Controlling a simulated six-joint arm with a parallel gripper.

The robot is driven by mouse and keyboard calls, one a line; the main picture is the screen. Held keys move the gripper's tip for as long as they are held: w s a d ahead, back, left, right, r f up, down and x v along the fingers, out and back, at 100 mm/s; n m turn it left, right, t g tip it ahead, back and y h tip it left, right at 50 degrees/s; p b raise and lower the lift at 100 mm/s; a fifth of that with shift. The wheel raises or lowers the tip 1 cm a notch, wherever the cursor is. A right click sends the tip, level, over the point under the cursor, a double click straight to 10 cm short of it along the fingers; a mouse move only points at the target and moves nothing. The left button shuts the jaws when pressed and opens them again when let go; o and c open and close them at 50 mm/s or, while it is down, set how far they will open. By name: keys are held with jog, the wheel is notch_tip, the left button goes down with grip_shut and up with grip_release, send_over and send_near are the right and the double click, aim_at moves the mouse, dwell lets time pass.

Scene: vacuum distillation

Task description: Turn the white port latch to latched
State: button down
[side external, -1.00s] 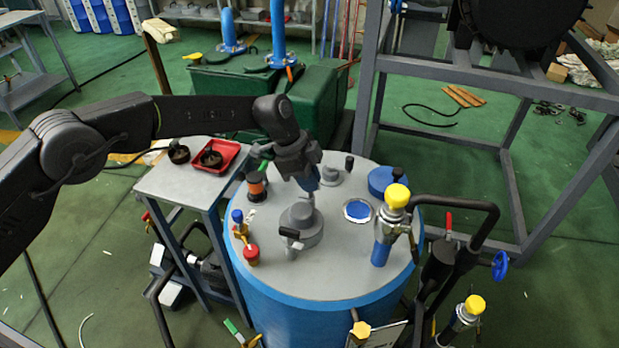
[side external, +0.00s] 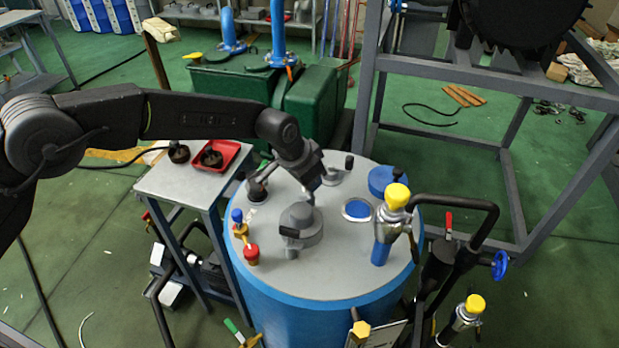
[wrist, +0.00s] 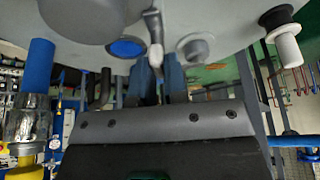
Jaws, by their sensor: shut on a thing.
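The white port latch (wrist: 156,52) shows in the wrist view as a thin grey lever with a pale end, beside the grey domed port (wrist: 85,18). My gripper (wrist: 158,78) has its blue fingers close together around the pale end. In the side external view, my gripper (side external: 312,192) reaches down just behind the grey domed port (side external: 301,217) on the vessel lid. The latch's end is mostly hidden there by the fingers, and its exact angle cannot be told.
The blue-rimmed sight port (side external: 357,209) and a yellow-capped fitting (side external: 396,196) stand right of the gripper. A brass valve with a red cap (side external: 251,253) stands at the lid's left. A red tray (side external: 221,156) lies on the side table (side external: 190,184).

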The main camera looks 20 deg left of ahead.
jog(key=n+y, duration=0.1)
jog(key=n, duration=0.2)
jog(key=n+y, duration=0.1)
jog(key=n, duration=0.3)
jog(key=shift+d+f+t+y, duration=0.1)
jog(key=shift+t+y, duration=0.2)
dwell(0.4)
jog(key=c, duration=1.2)
grip_release()
jog(key=shift+o, duration=0.2)
jog(key=v, duration=1.4)
jog(key=shift+s, duration=0.1)
